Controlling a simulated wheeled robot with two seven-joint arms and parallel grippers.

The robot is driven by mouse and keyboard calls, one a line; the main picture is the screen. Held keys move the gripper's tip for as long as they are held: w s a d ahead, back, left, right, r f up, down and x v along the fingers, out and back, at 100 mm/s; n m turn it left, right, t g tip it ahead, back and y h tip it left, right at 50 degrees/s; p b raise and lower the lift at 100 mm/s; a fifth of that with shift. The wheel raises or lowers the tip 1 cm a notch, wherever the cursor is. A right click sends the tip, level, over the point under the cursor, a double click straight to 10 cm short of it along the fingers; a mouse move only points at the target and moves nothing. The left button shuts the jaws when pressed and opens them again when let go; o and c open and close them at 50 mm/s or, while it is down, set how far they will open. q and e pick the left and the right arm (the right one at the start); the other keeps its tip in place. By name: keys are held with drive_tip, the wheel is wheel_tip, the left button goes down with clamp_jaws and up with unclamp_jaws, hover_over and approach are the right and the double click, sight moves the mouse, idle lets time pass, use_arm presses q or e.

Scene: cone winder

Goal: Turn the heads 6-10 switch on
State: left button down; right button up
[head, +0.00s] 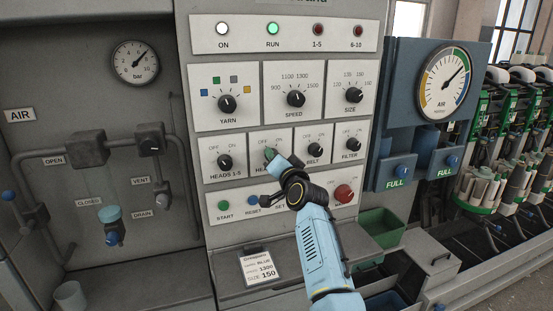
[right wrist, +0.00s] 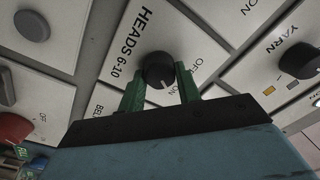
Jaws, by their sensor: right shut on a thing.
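The heads 6-10 switch is a black round knob (right wrist: 158,70) on a pale plate, below the yarn dial and between the heads 1-5 (head: 224,162) and belt (head: 314,149) knobs. In the head view my right gripper (head: 269,153) covers it and part of its label. In the right wrist view my right gripper (right wrist: 160,86) has its green fingers on either side of the knob, shut on it. The white mark on the knob appears to point toward ON. My left gripper is not in view.
The RUN lamp (head: 272,29) is green; the 1-5 (head: 317,29) and 6-10 (head: 357,30) lamps are dark red. A job card (head: 257,265) stands on the ledge.

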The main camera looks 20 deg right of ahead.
drive_tip(key=o, duration=1)
drive_tip(key=s, duration=1.3)
drive_tip(key=shift+s+d+f+b, duration=0.2)
drive_tip(key=shift+d+f+b, duration=0.1)
drive_tip(key=shift+d, duration=0.1)
